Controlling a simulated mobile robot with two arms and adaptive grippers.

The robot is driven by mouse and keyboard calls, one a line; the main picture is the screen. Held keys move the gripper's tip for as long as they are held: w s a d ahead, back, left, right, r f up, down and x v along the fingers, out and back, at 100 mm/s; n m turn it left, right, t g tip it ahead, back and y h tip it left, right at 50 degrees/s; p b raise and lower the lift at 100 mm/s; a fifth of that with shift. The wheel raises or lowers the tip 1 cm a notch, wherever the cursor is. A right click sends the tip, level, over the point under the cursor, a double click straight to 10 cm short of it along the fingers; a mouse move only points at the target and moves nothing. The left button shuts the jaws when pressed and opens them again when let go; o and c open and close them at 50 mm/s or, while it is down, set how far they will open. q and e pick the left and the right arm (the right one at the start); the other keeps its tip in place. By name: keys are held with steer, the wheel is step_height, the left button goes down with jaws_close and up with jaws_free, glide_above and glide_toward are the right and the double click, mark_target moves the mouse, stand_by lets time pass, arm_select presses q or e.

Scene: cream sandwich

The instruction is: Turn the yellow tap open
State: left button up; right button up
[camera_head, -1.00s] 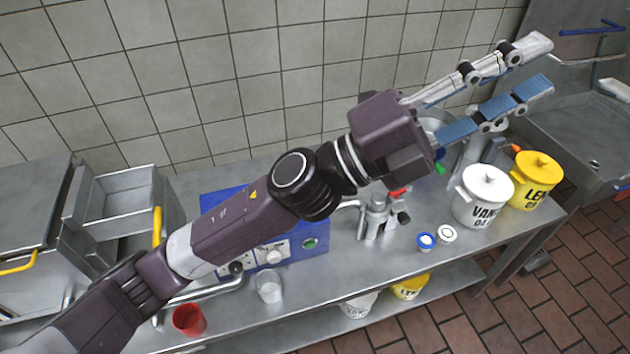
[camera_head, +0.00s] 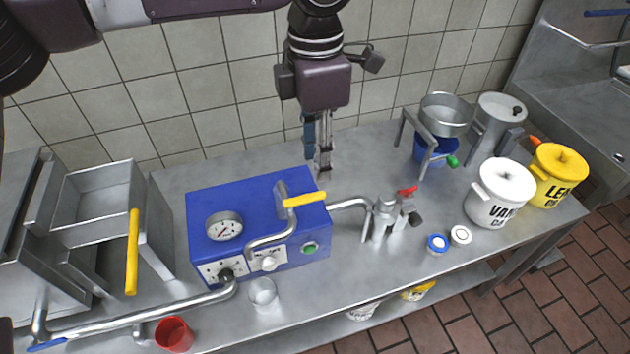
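A yellow tap handle (camera_head: 305,199) sits on a curved metal pipe at the front right of the blue machine (camera_head: 208,263). It lies nearly level, tilted slightly up to the right. Another yellow handle (camera_head: 132,250) stands lengthwise on the metal box at the left; the frames do not say which one is meant. My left gripper (camera_head: 318,168) points down behind the machine, above the handle in the picture and apart from it. Its fingers show nearly edge-on, so their opening is unclear; nothing shows between them. My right gripper is out of view.
A pipe with a red lever (camera_head: 407,190) runs right of the machine. A clear cup (camera_head: 263,293) and a red cup (camera_head: 174,335) stand in front. White (camera_head: 501,190) and yellow (camera_head: 556,175) pots stand at the right. The counter behind the machine's right is clear.

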mark_target(315, 195)
arm_select(q)
steer(key=shift+a+f, duration=0.2)
steer(key=shift+a, duration=0.05)
step_height(315, 195, down, 7)
steer(key=shift+d+f+p, duration=0.1)
steer(key=shift+d+p, duration=0.05)
steer(key=shift+p, duration=0.95)
jaws_close()
